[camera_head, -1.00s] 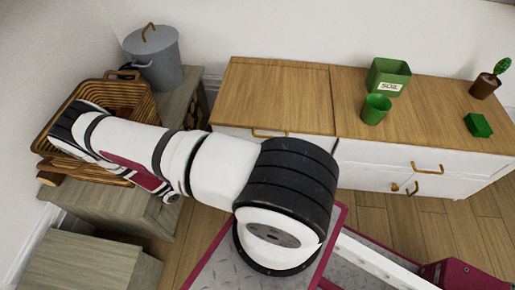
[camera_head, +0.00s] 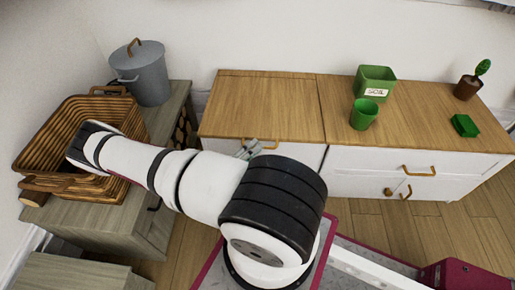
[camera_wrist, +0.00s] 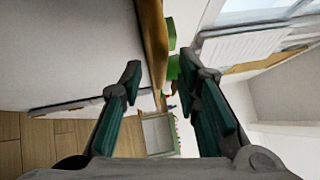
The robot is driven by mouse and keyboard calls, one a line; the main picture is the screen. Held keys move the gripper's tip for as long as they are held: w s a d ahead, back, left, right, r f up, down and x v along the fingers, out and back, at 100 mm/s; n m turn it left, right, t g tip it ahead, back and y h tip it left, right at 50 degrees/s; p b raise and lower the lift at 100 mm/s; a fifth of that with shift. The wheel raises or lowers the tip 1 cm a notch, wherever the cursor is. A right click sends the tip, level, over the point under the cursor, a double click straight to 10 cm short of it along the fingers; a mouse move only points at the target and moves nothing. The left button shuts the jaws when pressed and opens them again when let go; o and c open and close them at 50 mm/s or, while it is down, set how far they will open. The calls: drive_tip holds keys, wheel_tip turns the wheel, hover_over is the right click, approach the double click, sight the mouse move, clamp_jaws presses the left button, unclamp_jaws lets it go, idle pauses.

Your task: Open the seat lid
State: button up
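The seat lid (camera_head: 262,105) is the left wooden section of the low white cabinet's top, lying flat and closed, with a seam on its right side. A brass handle (camera_head: 268,146) sits at its front edge. My gripper (camera_head: 248,150) shows as a small grey tip just left of the handle, at the lid's front edge, partly hidden behind my arm. In the wrist view my gripper (camera_wrist: 165,85) has its two fingers wide apart with nothing held. A brown wooden edge (camera_wrist: 153,45) runs beyond and between them. Contact with the handle cannot be told.
A green soil box (camera_head: 375,82), a green cup (camera_head: 364,114), a potted cactus (camera_head: 468,87) and a green block (camera_head: 464,125) stand on the right part of the top. A wicker basket (camera_head: 62,130) and grey bin (camera_head: 148,78) stand at left. Nothing lies on the lid.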

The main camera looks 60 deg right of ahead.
drive_tip(key=shift+x, duration=1)
clamp_jaws()
drive_tip(key=shift+r, duration=0.1)
